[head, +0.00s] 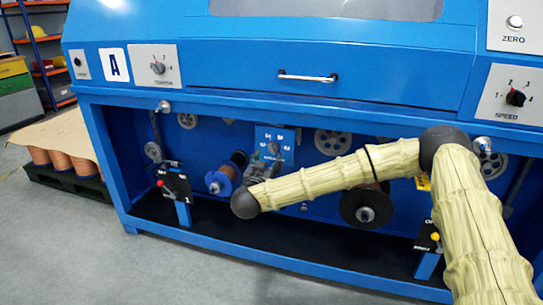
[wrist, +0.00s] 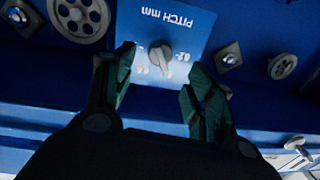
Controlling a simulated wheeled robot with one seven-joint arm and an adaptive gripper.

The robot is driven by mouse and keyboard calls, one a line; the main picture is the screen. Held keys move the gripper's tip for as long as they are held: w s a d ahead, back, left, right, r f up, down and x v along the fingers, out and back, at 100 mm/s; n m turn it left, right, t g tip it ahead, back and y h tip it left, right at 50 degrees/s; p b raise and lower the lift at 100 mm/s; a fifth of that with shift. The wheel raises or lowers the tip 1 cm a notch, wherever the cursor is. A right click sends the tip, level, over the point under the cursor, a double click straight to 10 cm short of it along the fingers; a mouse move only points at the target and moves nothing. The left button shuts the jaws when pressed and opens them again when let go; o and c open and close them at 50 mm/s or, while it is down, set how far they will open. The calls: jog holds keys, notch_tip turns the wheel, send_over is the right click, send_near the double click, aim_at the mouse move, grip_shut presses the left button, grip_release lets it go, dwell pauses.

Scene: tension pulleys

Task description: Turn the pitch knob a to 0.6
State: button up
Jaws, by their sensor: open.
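The pitch knob (wrist: 161,56) is a grey knob on a light blue plate (wrist: 190,20) marked "PITCH mm", which appears upside down in the wrist view. The plate also shows in the head view (head: 271,136), on the blue back wall of the machine's open bay. My gripper (wrist: 162,62) is open, with one dark green finger to each side of the knob and a gap on both sides. In the head view my gripper (head: 262,168) is just below and in front of the plate. The scale numbers are partly hidden and too small to read surely.
Pulleys (wrist: 82,15) and small square fittings sit on the panel around the plate. A blue spool (head: 222,178) is to its left and a dark spool (head: 365,208) to its right. A black lever box (head: 175,186) stands at the left. A drawer handle (head: 308,76) is above.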

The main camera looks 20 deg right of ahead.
aim_at(272, 151)
jog(key=shift+b+x, duration=0.85)
jog(key=shift+x, duration=2.6)
jog(key=c, duration=1)
